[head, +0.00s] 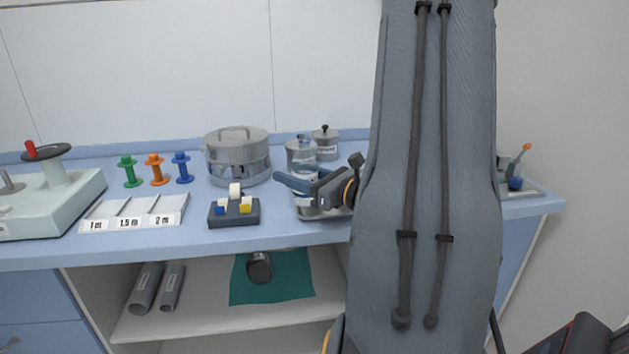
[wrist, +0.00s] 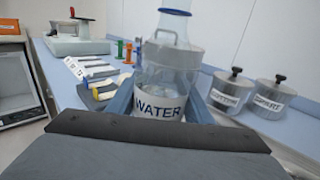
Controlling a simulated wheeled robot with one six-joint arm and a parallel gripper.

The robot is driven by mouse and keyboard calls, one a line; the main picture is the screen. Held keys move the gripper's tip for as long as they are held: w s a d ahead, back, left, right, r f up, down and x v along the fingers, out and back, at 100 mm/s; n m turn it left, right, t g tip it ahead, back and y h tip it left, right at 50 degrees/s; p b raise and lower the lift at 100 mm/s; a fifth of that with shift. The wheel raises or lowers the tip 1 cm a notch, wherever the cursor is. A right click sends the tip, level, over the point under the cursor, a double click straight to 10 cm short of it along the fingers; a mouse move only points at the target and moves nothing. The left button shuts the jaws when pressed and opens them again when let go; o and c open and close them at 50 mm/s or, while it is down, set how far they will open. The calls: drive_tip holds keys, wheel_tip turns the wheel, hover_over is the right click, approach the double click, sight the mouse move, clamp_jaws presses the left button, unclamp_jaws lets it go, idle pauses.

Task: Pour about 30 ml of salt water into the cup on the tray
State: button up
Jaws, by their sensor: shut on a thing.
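My gripper (head: 297,184) is shut on a clear glass bottle (head: 300,153) above the counter. In the wrist view the bottle (wrist: 163,88) stands upright between the two blue fingers, and its white label reads WATER. Clear liquid seems to show inside it. A shiny metal tray (head: 310,213) shows partly below my gripper in the head view. A cup cannot be made out; my gripper and arm hide much of that area. Another tray (head: 535,191) with a blue item on it lies at the right end of the counter.
A steel pot (head: 237,157) and a lidded canister (head: 325,146) stand behind. A dark block with coloured pieces (head: 234,211), a white sorter (head: 133,212) and several spools (head: 156,169) are on the left. My arm covers the right of the counter.

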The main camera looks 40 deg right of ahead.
drive_tip(key=shift+s+d+r+p, duration=0.1)
drive_tip(key=shift+d+p, duration=0.1)
drive_tip(key=shift+p, duration=0.1)
drive_tip(key=shift+r+m+p, duration=0.1)
drive_tip(key=shift+m+p, duration=0.4)
drive_tip(key=shift+s+a+r+m+g+p, duration=0.15)
drive_tip(key=shift+m+g+p, duration=0.15)
drive_tip(key=shift+m+p, duration=0.7)
drive_tip(key=m+p, duration=0.2)
drive_tip(key=p, duration=0.1)
drive_tip(key=m+g+p, duration=0.1)
drive_tip(key=p, duration=0.2)
drive_tip(key=shift+f+m, duration=0.35)
drive_tip(key=shift+m, duration=0.05)
drive_tip(key=shift+a+f+m+g+y+p, duration=0.2)
drive_tip(key=shift+m+g+y+p, duration=0.15)
drive_tip(key=shift+m+p, duration=0.65)
drive_tip(key=m+p, duration=0.1)
drive_tip(key=a+f+m+g+p, duration=0.1)
drive_tip(key=shift+s+a+f+y+p, duration=0.1)
drive_tip(key=shift+s+a+y+p, duration=0.1)
drive_tip(key=shift+s+y+p, duration=0.15)
drive_tip(key=shift+s+a+r+m+p, duration=0.25)
drive_tip(key=shift+r+m+p, duration=0.2)
drive_tip(key=shift+m+p, duration=0.4)
drive_tip(key=shift+a+f+m+g+y+p, duration=0.25)
drive_tip(key=shift+f+m+y+p, duration=0.15)
drive_tip(key=shift+y+p, duration=0.15)
